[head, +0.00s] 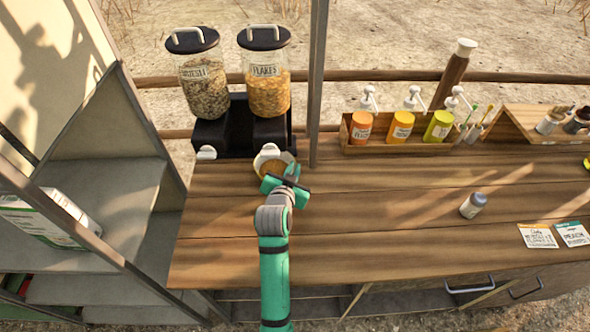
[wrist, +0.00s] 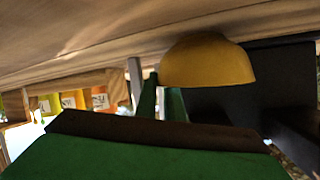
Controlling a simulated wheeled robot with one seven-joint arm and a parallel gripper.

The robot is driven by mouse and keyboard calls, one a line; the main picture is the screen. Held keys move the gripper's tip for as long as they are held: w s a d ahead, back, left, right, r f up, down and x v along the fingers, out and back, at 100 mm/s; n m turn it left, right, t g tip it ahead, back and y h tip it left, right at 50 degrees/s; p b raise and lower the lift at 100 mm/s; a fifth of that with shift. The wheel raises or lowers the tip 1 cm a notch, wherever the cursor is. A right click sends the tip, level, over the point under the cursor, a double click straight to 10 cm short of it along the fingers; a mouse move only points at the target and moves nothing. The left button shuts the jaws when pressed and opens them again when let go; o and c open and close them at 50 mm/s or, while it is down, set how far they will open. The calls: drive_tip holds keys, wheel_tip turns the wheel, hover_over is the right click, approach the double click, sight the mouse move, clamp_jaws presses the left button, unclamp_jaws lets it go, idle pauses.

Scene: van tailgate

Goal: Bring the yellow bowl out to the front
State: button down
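The yellow bowl (head: 266,166) stands upright at the back of the wooden counter, just in front of the right cereal dispenser, partly hidden by its spout and my gripper. In the wrist view, which is upside down, the bowl (wrist: 208,62) is close to the counter surface. My gripper (head: 290,172) reaches over the counter to the bowl's right side. In the wrist view its fingers (wrist: 161,92) are close together with the bowl's rim between them, one outside and one behind the wall. Whether the bowl touches the counter is hard to tell.
Two cereal dispensers (head: 237,90) stand on a black base behind the bowl. A thin post (head: 317,90) rises right of my gripper. A wooden rack of sauce bottles (head: 400,128) is at the back right. A small shaker (head: 473,205) stands farther right.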

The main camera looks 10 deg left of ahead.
drive_tip(key=shift+s+a, duration=0.15)
drive_tip(key=shift+a, duration=0.3)
drive_tip(key=shift+s+a, duration=0.1)
drive_tip(key=shift+s, duration=0.5)
drive_tip(key=shift+s+d+f, duration=0.1)
drive_tip(key=shift+s+d, duration=0.4)
drive_tip(key=shift+s, duration=0.55)
drive_tip(key=shift+s+d+r, duration=0.1)
drive_tip(key=shift+s+d, duration=0.45)
drive_tip(key=shift+s, duration=0.55)
drive_tip(key=shift+s+d+f, duration=0.1)
drive_tip(key=shift+s+d, duration=0.4)
drive_tip(key=shift+s, duration=0.55)
drive_tip(key=shift+s+a, duration=0.25)
drive_tip(key=shift+s, duration=0.85)
drive_tip(key=shift+s+d, duration=0.55)
drive_tip(key=shift+s, duration=0.6)
drive_tip(key=shift+s+d, duration=0.5)
drive_tip(key=shift+s, duration=0.65)
drive_tip(key=shift+s+d, duration=0.55)
drive_tip(key=shift+s, duration=0.6)
drive_tip(key=shift+s+a, duration=0.45)
drive_tip(key=shift+s, duration=0.05)
drive_tip(key=c, duration=1.8)
unclamp_jaws()
drive_tip(key=shift+d, duration=0.2)
drive_tip(key=shift+w, duration=0.1)
